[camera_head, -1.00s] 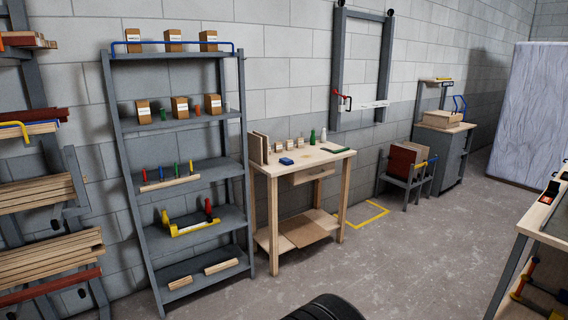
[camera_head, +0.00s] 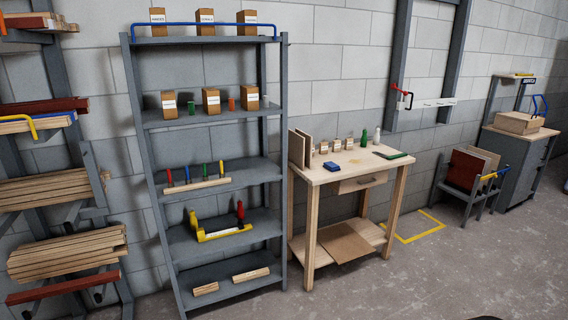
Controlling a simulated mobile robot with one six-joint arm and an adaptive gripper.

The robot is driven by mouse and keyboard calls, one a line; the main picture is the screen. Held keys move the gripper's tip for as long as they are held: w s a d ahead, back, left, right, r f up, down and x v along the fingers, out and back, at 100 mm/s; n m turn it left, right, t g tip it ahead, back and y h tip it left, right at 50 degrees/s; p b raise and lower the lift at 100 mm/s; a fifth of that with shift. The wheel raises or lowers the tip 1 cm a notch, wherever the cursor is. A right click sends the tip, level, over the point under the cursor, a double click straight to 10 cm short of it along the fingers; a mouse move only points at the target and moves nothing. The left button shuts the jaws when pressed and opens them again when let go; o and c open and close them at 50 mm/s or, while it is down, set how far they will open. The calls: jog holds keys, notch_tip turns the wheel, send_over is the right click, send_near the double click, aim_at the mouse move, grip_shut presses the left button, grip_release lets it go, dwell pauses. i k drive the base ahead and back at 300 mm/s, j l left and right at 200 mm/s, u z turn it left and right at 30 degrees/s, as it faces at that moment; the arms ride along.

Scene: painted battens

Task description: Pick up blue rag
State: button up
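The blue rag (camera_head: 332,168) looks like a small, folded blue block. It lies on the top of the wooden workbench (camera_head: 358,178), near the front left edge. My gripper is not in view.
A grey shelf unit (camera_head: 274,140) with boxes and tools stands directly left of the bench. Small boxes, two bottles (camera_head: 364,138) and a green flat item (camera_head: 392,154) share the benchtop. A bin of boards (camera_head: 466,172) stands to the right. The floor in front (camera_head: 410,275) is clear.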

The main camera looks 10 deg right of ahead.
aim_at(331, 166)
jog(key=i+l+z, duration=0.1)
jog(key=i+l, duration=0.2)
jog(key=i, duration=0.15)
jog(key=i+l+z, duration=0.1)
jog(key=i+l, duration=0.2)
jog(key=i, duration=0.15)
jog(key=i+l, duration=0.25)
jog(key=i, duration=0.2)
jog(key=i+l+z, duration=0.15)
jog(key=i, duration=0.35)
jog(key=i+l+z, duration=0.1)
jog(key=i+l, duration=0.2)
jog(key=i, duration=0.15)
jog(key=i+u, duration=0.4)
jog(key=i+l+u, duration=0.15)
jog(key=u, duration=0.25)
jog(key=i+l+u, duration=0.25)
jog(key=u, duration=0.2)
jog(key=i+l+u, duration=0.5)
jog(key=l+u, duration=0.3)
jog(key=j, duration=0.1)
